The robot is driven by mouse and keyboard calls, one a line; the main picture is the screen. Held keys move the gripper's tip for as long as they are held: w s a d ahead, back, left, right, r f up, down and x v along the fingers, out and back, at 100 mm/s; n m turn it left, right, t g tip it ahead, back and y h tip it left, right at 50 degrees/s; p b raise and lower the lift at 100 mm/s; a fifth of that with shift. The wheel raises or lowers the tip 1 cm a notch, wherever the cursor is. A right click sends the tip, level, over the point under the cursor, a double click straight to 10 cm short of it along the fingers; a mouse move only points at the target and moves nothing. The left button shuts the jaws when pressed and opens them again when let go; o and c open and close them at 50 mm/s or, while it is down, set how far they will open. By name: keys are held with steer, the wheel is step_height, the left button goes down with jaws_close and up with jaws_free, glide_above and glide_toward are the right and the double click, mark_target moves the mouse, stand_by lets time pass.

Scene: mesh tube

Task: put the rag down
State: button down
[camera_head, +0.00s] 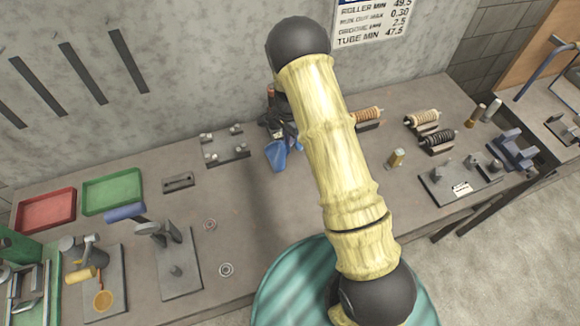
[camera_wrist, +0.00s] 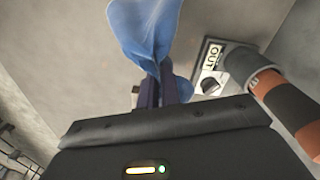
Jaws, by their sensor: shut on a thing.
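The blue rag (camera_wrist: 145,30) is pinched between the dark fingers of my gripper (camera_wrist: 160,88) in the wrist view. It bunches at the fingertips and spreads out beyond them, with a small blue fold to the right of the fingers. In the head view the rag (camera_head: 277,155) shows at the back middle of the grey bench (camera_head: 240,205), just below my dark gripper (camera_head: 279,122). My arm covers part of that area. I cannot tell whether the rag touches the bench.
A labelled "OUT" plate (camera_wrist: 209,68) and an orange-brown cylinder with a grey collar (camera_wrist: 285,100) are close on the right in the wrist view. Red (camera_head: 46,210) and green (camera_head: 112,191) trays stand at the left. A bracket plate (camera_head: 226,146) is left of the rag.

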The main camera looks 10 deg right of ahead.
steer(key=w+m, duration=0.6)
steer(key=m, duration=0.1)
steer(key=s+f, duration=0.1)
steer(key=f, duration=0.1)
steer(key=s+f, duration=0.3)
steer(key=f, duration=0.2)
steer(key=shift+s+a, duration=0.1)
steer(key=shift+s, duration=0.2)
steer(key=s, duration=0.3)
steer(key=s+f, duration=0.1)
steer(key=s, duration=0.2)
steer(key=s+d+f, duration=0.1)
steer(key=s, duration=0.1)
steer(key=shift+s+f, duration=0.25)
steer(key=shift+s, duration=0.15)
steer(key=c, duration=1.2)
jaws_free()
steer(key=shift+r, duration=0.1)
steer(key=shift+s+r+p, duration=0.35)
steer(key=shift+r+p, duration=0.15)
steer(key=shift+r, duration=0.25)
steer(key=shift+s+r+p, duration=0.3)
steer(key=shift+r+p, duration=0.2)
steer(key=shift+r, duration=0.2)
